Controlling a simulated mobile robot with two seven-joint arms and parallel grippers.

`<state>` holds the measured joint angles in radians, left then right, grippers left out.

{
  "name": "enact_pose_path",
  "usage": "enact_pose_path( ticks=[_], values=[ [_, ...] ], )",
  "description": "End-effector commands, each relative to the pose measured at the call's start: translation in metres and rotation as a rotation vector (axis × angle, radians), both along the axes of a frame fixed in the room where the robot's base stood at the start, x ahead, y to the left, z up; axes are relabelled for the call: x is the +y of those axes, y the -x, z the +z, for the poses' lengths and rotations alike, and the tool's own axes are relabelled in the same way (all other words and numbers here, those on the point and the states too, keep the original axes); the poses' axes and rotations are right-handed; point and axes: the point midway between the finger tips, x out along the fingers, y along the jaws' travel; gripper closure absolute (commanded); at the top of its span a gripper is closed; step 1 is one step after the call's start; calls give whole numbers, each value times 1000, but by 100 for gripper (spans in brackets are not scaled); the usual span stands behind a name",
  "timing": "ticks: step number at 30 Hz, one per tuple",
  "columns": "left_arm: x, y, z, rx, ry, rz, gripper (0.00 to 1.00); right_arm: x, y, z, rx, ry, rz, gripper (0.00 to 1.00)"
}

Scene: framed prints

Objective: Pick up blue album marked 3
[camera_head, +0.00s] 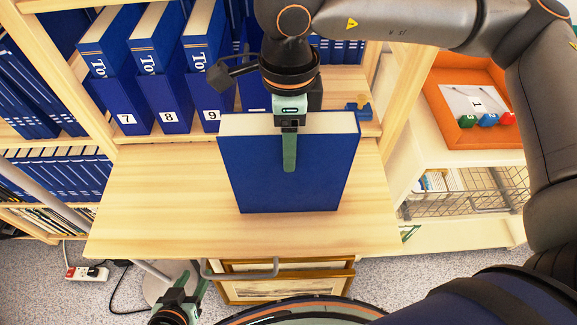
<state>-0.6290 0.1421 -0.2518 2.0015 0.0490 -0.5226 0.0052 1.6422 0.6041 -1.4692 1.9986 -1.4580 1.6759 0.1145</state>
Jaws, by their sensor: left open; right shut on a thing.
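A blue album (255,175) with pale page edges along its top is upright over the wooden desk top, its plain cover facing me. No number shows on this face. My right gripper (289,160) comes down from above and is shut on the album's top edge. One green finger lies against the cover; the other is hidden behind it. I cannot tell whether the album's bottom touches the desk. My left gripper (191,287) is open and empty, low in the view in front of the desk edge.
Blue albums marked 7 (128,118), 8 (169,115) and 9 (211,113) stand in the shelf behind the desk (150,200). An orange tray (462,135) and wire basket (470,205) are at right. Framed prints (285,287) stand below. The desk's left part is clear.

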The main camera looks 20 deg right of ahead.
Motion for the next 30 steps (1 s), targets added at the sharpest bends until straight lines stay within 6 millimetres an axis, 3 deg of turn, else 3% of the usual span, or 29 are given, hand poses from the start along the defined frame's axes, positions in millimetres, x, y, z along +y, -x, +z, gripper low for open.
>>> enact_pose_path(
  ticks=[2, 13, 30],
  values=[
    [0, 1, -1, 3, 0, 0, 50, 0, 0, 0, -1, 0, 0, 59],
    [0, 3, -2, 8, -1, 1, 50, 0, 0, 0, -1, 0, 0, 100],
    [0, -1, 0, -1, 0, 1, 50, 0, -1, 2, -4, -2, 0, 100]
  ],
)
